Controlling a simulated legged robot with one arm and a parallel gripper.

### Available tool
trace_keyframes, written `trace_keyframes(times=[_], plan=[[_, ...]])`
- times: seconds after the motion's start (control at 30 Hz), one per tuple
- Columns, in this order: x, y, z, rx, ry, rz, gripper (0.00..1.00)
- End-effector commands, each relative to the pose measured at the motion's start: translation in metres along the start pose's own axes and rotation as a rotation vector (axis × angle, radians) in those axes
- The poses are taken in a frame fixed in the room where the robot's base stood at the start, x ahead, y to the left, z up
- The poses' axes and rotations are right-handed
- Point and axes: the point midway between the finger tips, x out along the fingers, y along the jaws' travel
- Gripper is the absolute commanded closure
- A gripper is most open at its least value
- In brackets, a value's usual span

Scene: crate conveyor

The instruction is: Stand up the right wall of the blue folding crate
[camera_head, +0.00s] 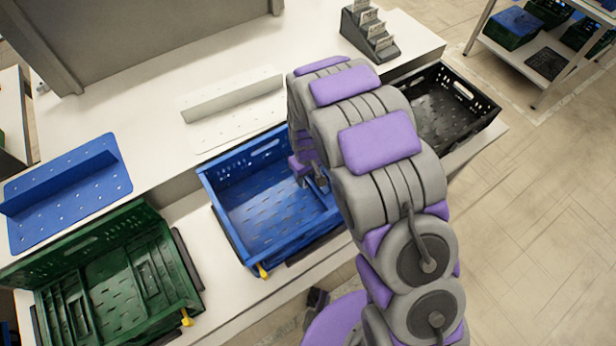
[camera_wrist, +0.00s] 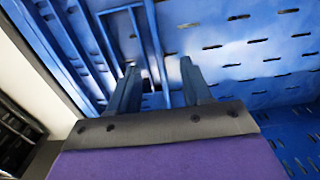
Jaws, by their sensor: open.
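The blue folding crate (camera_head: 265,205) sits on the white bench in the middle of the head view. Its slotted back wall (camera_head: 245,158) stands up. My arm covers much of its right side there. In the wrist view, the crate's right edge (camera_wrist: 62,45) runs diagonally at the left. Beside it, a ribbed blue part (camera_wrist: 148,40) appears to be the right wall lying folded inward, but its outline is only partly visible. My gripper (camera_head: 318,182) is inside the crate near its right side. In the wrist view my gripper (camera_wrist: 160,85) is open, with nothing clearly between its fingers.
A green crate (camera_head: 190,285) stands to the left and a black crate (camera_head: 480,115) to the right. A blue perforated angled piece (camera_head: 75,190) and a white one (camera_head: 235,125) lie on the bench behind. A dark card holder (camera_head: 370,40) stands at the back.

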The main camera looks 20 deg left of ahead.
Motion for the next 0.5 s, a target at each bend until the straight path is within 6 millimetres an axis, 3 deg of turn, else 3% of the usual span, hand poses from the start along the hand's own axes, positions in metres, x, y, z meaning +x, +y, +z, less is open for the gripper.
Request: trace_keyframes(times=[0.4,0.5], plan=[[0.0079,0.0015,0.0019,0.001,0.001,-0.002,0.51],[0.0084,0.0004,0.0005,0.001,0.000,0.000,0.60]])
